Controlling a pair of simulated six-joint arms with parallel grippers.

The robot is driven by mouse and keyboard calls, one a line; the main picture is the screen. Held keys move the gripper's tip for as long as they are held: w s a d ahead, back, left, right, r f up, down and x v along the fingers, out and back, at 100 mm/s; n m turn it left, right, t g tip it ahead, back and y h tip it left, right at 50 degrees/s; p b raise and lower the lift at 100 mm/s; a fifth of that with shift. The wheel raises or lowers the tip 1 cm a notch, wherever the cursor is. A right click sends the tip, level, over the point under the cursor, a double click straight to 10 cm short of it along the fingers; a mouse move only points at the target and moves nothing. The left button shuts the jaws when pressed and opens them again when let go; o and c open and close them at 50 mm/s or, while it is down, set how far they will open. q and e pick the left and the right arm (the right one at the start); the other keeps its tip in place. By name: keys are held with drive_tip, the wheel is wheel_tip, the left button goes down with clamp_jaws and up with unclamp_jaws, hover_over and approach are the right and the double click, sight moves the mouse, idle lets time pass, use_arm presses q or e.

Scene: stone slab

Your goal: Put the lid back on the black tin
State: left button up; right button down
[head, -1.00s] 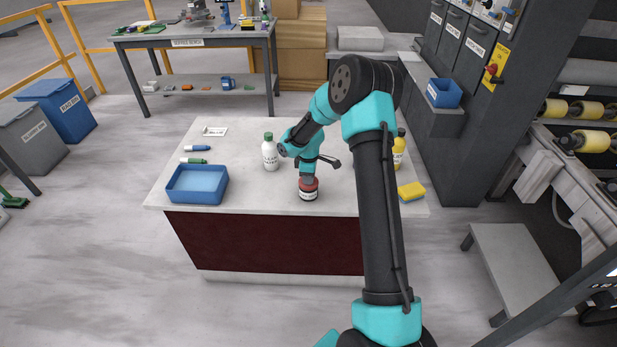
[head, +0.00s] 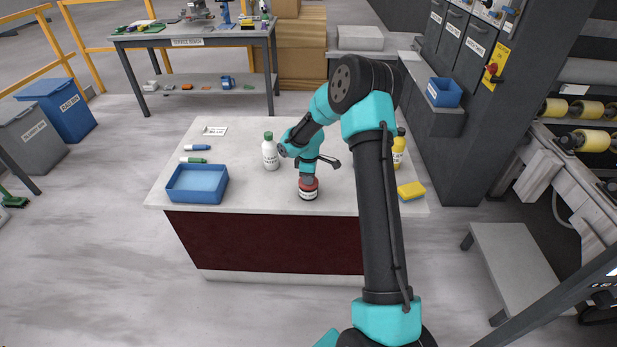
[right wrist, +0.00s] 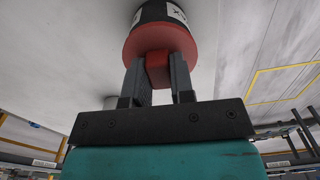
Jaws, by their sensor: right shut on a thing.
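The black tin (head: 308,195) stands upright near the front middle of the slab, with a pale label on its side. The red lid (head: 308,183) sits on top of the tin, and I see no clear gap between them. In the right wrist view the lid (right wrist: 160,40) lies against the tin (right wrist: 158,12), with its red knob between the fingers. My right gripper (head: 307,176) points down from above and is shut on the lid's knob; its fingers also show in the right wrist view (right wrist: 158,72). My left gripper is not in view.
A white bottle (head: 270,152) with a green cap stands close left of my right gripper. A blue tray (head: 197,198) is at the front left. A yellow bottle (head: 398,152) and a yellow sponge (head: 411,190) are at the right, beyond my arm.

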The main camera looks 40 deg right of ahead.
idle(0.3)
drive_tip(key=shift+c, duration=2.1)
unclamp_jaws()
drive_tip(key=shift+r, duration=0.1)
drive_tip(key=shift+r, duration=3.4)
drive_tip(key=shift+c, duration=0.4)
clamp_jaws()
drive_tip(key=shift+f, duration=2.55)
